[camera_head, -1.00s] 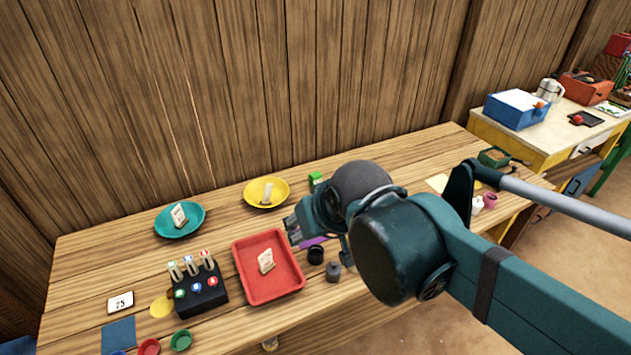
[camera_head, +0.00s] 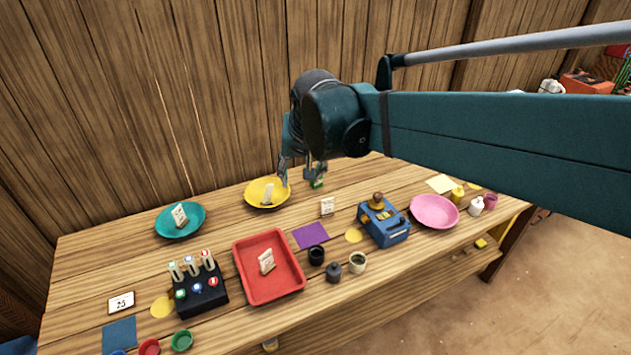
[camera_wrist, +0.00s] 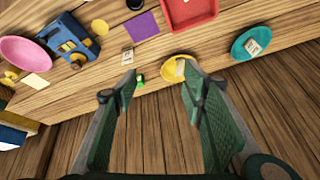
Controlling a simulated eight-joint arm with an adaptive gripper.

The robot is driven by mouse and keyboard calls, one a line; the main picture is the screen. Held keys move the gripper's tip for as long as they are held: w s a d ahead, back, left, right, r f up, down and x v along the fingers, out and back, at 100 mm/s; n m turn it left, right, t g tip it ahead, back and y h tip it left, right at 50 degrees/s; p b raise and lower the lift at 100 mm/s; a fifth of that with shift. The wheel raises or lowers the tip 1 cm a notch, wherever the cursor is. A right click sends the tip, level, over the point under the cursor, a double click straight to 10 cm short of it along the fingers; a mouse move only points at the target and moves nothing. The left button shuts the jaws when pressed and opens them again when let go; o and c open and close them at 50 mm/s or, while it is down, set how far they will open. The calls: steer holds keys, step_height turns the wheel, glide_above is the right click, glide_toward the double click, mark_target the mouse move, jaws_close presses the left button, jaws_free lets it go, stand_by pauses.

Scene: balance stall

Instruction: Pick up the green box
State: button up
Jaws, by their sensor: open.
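The small green box (camera_head: 317,184) stands at the back of the table, right of the yellow plate. My gripper partly covers it in the head view. My gripper (camera_head: 298,180) is open and empty, pointing down near the box and the plate. In the wrist view the green box (camera_wrist: 140,81) shows small and farther off, beside the left finger's tip and between the two fingers (camera_wrist: 160,85). The fingers look apart from it.
The yellow plate (camera_head: 255,199) with a card is close on the left; the wooden wall (camera_head: 240,120) is right behind. A small white card (camera_head: 327,206), a purple mat (camera_head: 310,234) and a blue device (camera_head: 385,224) are in front.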

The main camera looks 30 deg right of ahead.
steer(key=w+d+f+m+g, duration=0.1)
steer(key=w+d+f+m, duration=0.15)
steer(key=w, duration=0.45)
steer(key=w+d+f+m+g, duration=0.1)
steer(key=w+d+f, duration=0.1)
steer(key=w+d, duration=0.35)
steer(key=w+d+f+m, duration=0.1)
steer(key=w+f+m, duration=0.15)
steer(key=w, duration=0.55)
steer(key=w+d+f+m+g, duration=0.1)
steer(key=w+d+f+m, duration=0.1)
steer(key=w+f, duration=0.3)
steer(key=w+d+f+m+g, duration=0.1)
steer(key=w+d+f, duration=0.4)
steer(key=f, duration=0.3)
steer(key=w+d+f+m+h, duration=0.1)
steer(key=w+d+f+m, duration=0.1)
steer(key=w+d+f, duration=0.2)
steer(key=shift+w+d+f+m+g, duration=0.1)
steer(key=shift+w+f+m+g, duration=0.1)
steer(key=shift+f, duration=0.75)
steer(key=shift+w+d+f+m+g, duration=0.1)
steer(key=shift+w+f+g, duration=0.1)
steer(key=shift+f, duration=0.7)
steer(key=shift+w+d+f, duration=0.2)
steer(key=shift+d+f, duration=0.05)
steer(key=shift+f, duration=0.35)
steer(key=shift+d+f, duration=0.2)
steer(key=shift+f, duration=1.1)
